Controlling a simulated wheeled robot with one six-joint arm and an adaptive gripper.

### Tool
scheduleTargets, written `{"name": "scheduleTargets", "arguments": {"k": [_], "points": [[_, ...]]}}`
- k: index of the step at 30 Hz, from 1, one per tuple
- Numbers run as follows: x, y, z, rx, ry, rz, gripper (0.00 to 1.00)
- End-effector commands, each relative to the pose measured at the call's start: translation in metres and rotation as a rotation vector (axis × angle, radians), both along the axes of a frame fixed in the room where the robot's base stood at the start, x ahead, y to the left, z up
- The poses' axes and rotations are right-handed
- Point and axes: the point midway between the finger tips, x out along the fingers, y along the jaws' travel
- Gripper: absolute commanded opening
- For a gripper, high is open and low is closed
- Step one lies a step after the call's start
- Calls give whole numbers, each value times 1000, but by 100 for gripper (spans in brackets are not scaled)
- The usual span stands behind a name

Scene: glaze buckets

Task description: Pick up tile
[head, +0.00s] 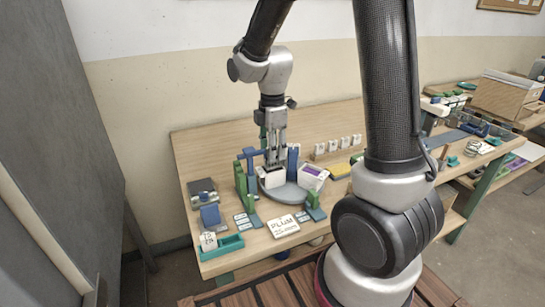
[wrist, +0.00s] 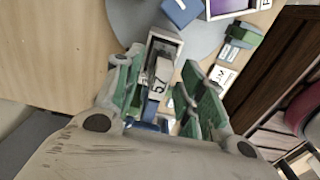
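A small pale tile (wrist: 159,78) marked with dark characters that look like "57" stands in a light-rimmed holder (wrist: 177,42) in the wrist view. My gripper (wrist: 160,72) has green-padded fingers on either side of the tile, with gaps showing, so it looks open. In the head view my gripper (head: 274,160) points down over a white container (head: 276,181) at the grey round stand (head: 290,194). I cannot make out the tile there.
A white bucket with purple inside (head: 313,176) stands just right of my gripper. Green and blue blocks (head: 241,181) rise close on its left. A "PLUM" card (head: 284,226), small labels and a green tray (head: 221,248) lie in front. The back left tabletop is clear.

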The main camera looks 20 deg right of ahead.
Motion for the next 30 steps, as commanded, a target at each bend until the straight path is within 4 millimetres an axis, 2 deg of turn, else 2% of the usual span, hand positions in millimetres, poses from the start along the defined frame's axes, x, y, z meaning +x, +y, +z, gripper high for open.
{"name": "scheduleTargets", "arguments": {"k": [2,3,9,20,23,30], "points": [[0,0,0,0,0,0,39],[0,0,0,0,0,0,36],[0,0,0,0,0,0,0],[0,0,4,0,-1,0,0],[1,0,17,1,-4,0,0],[1,0,68,1,-5,0,0]]}}
